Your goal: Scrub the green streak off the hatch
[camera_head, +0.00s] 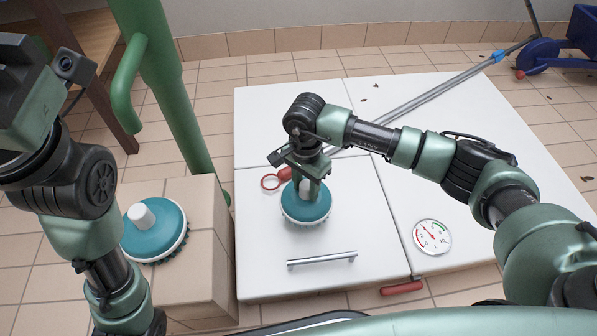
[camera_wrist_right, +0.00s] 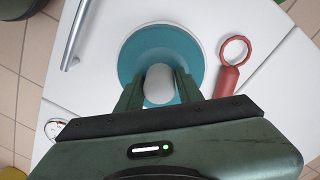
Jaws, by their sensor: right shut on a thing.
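The white hatch (camera_head: 265,265) is a flat lid panel with a metal bar handle (camera_head: 322,260) near its front edge. My right gripper (camera_head: 307,188) is shut on the white knob of a round teal scrub brush (camera_head: 318,212). The brush sits over the back middle of the hatch, and appears to touch it. In the right wrist view both fingers flank the knob (camera_wrist_right: 159,84) above the teal disc (camera_wrist_right: 133,58). No green streak shows on the bare parts of the hatch; what is under the brush is hidden. My left gripper (camera_head: 18,80) is raised at the left edge, its fingers out of frame.
A second teal brush (camera_head: 168,243) stands on a tiled block (camera_head: 205,205) at left. A red ring-ended tool (camera_head: 271,182) lies behind the held brush. A round gauge (camera_head: 431,236) is on the right panel. A long grey pole (camera_head: 430,102) crosses the back. A green post (camera_head: 165,85) rises at left.

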